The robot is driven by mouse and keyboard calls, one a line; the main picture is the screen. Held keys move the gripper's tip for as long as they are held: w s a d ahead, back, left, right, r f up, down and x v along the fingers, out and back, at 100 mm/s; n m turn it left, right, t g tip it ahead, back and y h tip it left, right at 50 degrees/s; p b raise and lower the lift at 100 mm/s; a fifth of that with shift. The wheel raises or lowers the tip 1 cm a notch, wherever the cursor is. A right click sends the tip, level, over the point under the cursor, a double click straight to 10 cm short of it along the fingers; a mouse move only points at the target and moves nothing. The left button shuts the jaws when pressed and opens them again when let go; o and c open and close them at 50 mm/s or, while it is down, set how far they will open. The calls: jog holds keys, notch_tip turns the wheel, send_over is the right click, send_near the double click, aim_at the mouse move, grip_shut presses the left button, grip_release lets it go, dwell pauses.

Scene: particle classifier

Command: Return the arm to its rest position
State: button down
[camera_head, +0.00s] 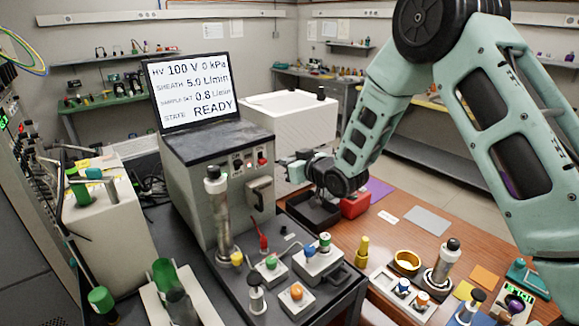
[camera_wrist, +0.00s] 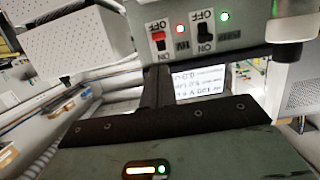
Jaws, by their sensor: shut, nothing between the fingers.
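My arm reaches in from the top right in the head view, bent at the elbow, with its wrist low. My gripper (camera_head: 287,161) is at the arm's end, in front of the right side of the grey classifier unit (camera_head: 195,185). It is shut and holds nothing. Its fingertips are small and dark, and I cannot tell whether they touch anything. The unit's screen (camera_head: 192,88) reads 100 V, 0 kPa and READY. In the wrist view a red switch (camera_wrist: 159,41) and a black switch (camera_wrist: 205,35) sit on a panel beside a red and a green light.
A red block (camera_head: 355,204) and a dark tray (camera_head: 313,212) lie below my wrist. A metal cylinder (camera_head: 445,262) stands on the wooden table (camera_head: 385,240). A white box (camera_head: 292,122) is behind.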

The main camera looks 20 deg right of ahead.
jog(key=s+a+n+g+h+b, duration=0.15)
jog(key=s+a+g, duration=0.3)
jog(key=s, duration=0.65)
jog(key=s+a+g+h+b, duration=0.15)
jog(key=s+a+g, duration=0.3)
jog(key=s, duration=0.65)
jog(key=s+d+n+g+h+b, duration=0.1)
jog(key=s+d+g, duration=0.1)
jog(key=s, duration=0.9)
jog(key=s+d+g+h, duration=0.1)
jog(key=s+g, duration=0.2)
jog(key=s, duration=0.9)
jog(key=shift+d+f+n+b, duration=0.35)
jog(key=shift+d+f, duration=0.05)
jog(key=shift+f, duration=0.05)
